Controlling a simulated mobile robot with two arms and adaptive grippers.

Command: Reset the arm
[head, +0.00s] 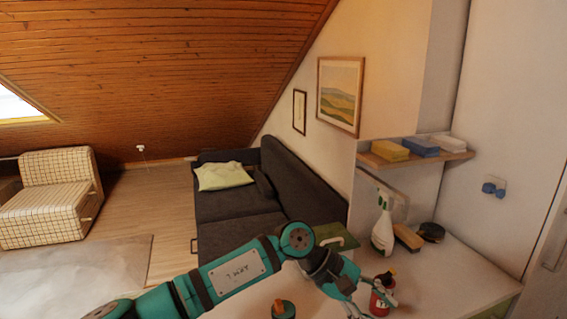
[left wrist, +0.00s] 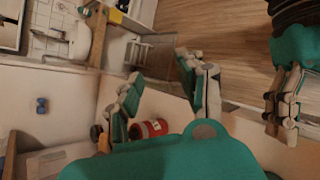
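My left arm (head: 235,272) reaches in from the lower left of the head view, over a pale worktop. My left gripper (left wrist: 162,68) is open in the left wrist view, its two fingers spread with nothing between them. It also shows in the head view (head: 352,284), close to a red container (head: 380,301) on the worktop. That container lies near the base of one finger in the left wrist view (left wrist: 150,129). My right gripper (left wrist: 284,108) shows at the right edge of the left wrist view; its finger gap is unclear. It is not clearly seen in the head view.
A spray bottle (head: 383,233), a brush (head: 408,237) and a dark round tin (head: 431,232) stand at the back of the worktop (head: 455,275). A shelf (head: 415,159) hangs above. A dark sofa (head: 235,205) stands beyond.

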